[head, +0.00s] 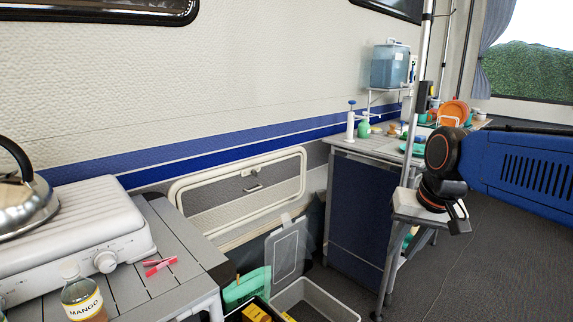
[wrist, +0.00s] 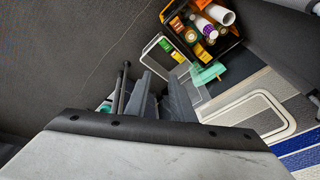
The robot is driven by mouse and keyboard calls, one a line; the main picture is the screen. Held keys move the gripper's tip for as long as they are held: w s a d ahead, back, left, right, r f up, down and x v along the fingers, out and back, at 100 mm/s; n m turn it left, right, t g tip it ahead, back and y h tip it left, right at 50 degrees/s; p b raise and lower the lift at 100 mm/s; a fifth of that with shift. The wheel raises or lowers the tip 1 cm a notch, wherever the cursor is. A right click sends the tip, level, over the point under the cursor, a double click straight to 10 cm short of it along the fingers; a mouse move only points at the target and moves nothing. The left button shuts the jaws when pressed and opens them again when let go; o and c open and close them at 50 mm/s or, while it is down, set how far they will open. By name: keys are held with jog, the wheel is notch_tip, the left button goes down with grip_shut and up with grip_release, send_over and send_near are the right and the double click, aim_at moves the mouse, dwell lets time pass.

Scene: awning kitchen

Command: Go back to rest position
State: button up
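My arm (head: 520,165) reaches in from the right edge in the head view, with a blue link and a black and orange joint. Its pale grey end faces down near the right side of the far table, in front of a metal pole. My gripper (wrist: 161,85) shows in the wrist view as two dark grey fingers beyond a pale plate. There is a gap between them and nothing in it. In the head view the fingers are hard to tell from the table's legs.
A white stove (head: 85,235) with a kettle (head: 25,205), a mango bottle (head: 83,298) and a pink clip (head: 160,265) stand at left. The far table (head: 372,147) holds bottles, dishes and a water tank (head: 390,65). A black crate (wrist: 212,62) of goods is on the floor. Floor at right is clear.

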jog(key=s+d+f+n, duration=0.1)
jog(key=s+f, duration=0.3)
jog(key=s, duration=0.3)
jog(key=s+d+f+n+t+h, duration=0.1)
jog(key=s+d+f, duration=0.1)
jog(key=s+f, duration=0.3)
jog(key=shift+s+d+f, duration=0.2)
jog(key=shift+s+f, duration=0.1)
jog(key=shift+s, duration=0.75)
jog(key=shift+a, duration=0.1)
